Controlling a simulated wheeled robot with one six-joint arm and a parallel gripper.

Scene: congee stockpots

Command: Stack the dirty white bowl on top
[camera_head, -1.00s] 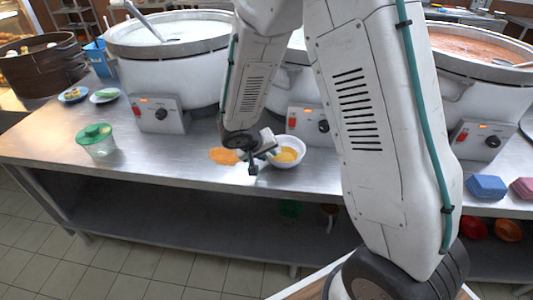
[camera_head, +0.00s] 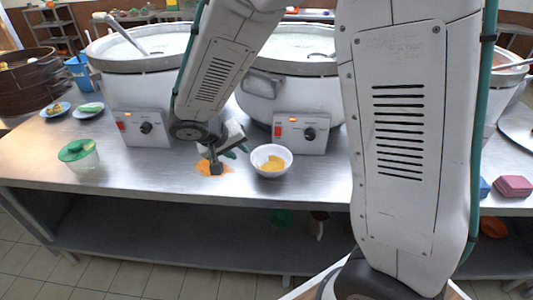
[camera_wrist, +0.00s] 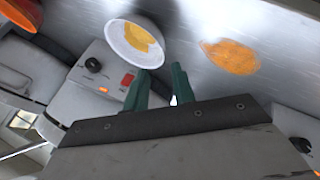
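The white bowl (camera_head: 271,161) stands upright on the steel counter in front of the middle pot, with yellow residue inside. It also shows in the wrist view (camera_wrist: 121,43), just beyond my left fingertip. My gripper (camera_head: 238,148) is low over the counter, left of the bowl in the head view. In the wrist view its two teal fingers (camera_wrist: 160,75) stand apart with nothing between them. Whether a finger touches the bowl's rim I cannot tell. No stack of bowls is clearly visible.
An orange spill (camera_head: 213,167) lies on the counter (camera_head: 140,170) beside the bowl. Large pots with control boxes (camera_head: 301,132) line the back. The front counter between tub and spill is clear.

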